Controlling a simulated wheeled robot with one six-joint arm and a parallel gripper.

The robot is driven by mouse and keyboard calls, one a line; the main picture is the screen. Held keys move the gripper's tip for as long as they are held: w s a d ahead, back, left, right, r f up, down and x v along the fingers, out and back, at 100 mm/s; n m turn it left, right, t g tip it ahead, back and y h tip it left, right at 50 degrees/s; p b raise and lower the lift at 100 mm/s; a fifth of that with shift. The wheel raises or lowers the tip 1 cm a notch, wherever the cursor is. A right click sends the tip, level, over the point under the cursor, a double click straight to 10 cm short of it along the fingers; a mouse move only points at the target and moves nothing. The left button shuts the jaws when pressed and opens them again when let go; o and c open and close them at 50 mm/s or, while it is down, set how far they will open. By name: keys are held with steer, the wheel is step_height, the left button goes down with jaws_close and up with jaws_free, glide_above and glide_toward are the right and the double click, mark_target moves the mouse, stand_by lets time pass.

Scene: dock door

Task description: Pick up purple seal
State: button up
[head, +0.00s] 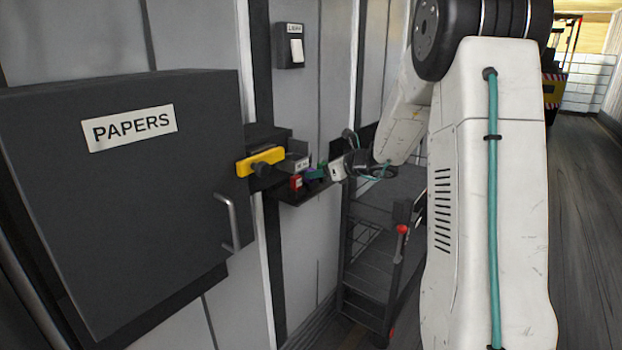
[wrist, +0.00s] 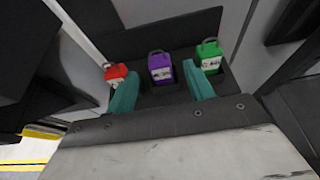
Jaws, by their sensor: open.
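The purple seal (wrist: 160,67) stands on a dark shelf in the wrist view, between a red seal (wrist: 115,73) on its left and a green seal (wrist: 208,55) on its right. It has a pale label and a loop on top. My gripper (wrist: 161,83) is open, with its teal fingers to the left and right just short of the purple seal. The left finger partly covers the red seal. In the head view the purple seal (head: 310,174) is small, beside the red seal (head: 296,183), and my gripper (head: 325,171) is at the shelf.
A dark cabinet door labelled PAPERS (head: 128,127) stands at the left, with a handle (head: 229,223). A yellow object (head: 260,161) sits left of the shelf (head: 304,193). A grey cart (head: 375,255) stands below my arm. A light switch (head: 296,49) is on the wall.

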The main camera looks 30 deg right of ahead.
steer(key=x, duration=0.6)
steer(key=shift+w+f, duration=0.25)
steer(key=c, duration=1)
